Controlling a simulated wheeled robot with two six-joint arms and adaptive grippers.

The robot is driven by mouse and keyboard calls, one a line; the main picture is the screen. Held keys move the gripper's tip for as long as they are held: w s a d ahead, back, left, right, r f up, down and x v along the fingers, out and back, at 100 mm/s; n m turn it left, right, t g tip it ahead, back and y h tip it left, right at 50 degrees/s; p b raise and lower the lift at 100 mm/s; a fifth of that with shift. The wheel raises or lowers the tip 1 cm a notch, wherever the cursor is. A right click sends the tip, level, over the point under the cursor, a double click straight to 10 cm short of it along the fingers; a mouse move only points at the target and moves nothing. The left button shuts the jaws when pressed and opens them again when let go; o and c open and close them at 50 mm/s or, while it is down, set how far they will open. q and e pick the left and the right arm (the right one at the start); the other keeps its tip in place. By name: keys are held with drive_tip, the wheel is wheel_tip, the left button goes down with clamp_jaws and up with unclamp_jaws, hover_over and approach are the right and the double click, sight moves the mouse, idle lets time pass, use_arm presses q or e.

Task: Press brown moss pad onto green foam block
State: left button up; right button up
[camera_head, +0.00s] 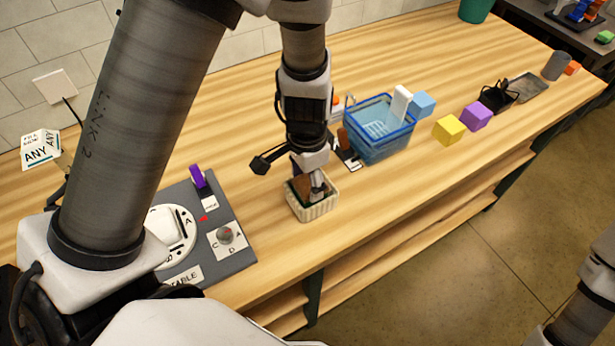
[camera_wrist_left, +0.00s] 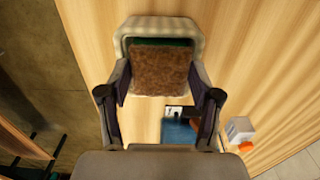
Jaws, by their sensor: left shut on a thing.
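My left gripper (camera_head: 308,180) reaches down from above to a small cream basket (camera_head: 318,211) on the wooden bench. It is shut on the brown moss pad (camera_wrist_left: 160,70), one finger on each side of it in the left wrist view. The pad also shows as a small brown patch (camera_head: 302,186) in the head view. It lies over the basket's mouth. A thin strip of the green foam block (camera_wrist_left: 160,42) shows along the pad's far edge inside the basket; the pad hides the rest. I cannot tell whether pad and foam touch. My right gripper is out of view.
A blue basket (camera_head: 378,150) stands right of the cream one, with a yellow cube (camera_head: 446,131) and a purple cube (camera_head: 476,116) beyond. A grey control panel (camera_head: 230,265) with a dial lies to the left. The bench's front edge runs close by the cream basket.

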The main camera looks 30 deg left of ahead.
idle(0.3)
use_arm(q)
drive_tip(key=o, duration=0.9)
drive_tip(key=shift+c, duration=0.2)
drive_tip(key=shift+o, duration=0.7)
drive_tip(key=shift+r+p, duration=2.5)
drive_tip(key=shift+r, duration=0.55)
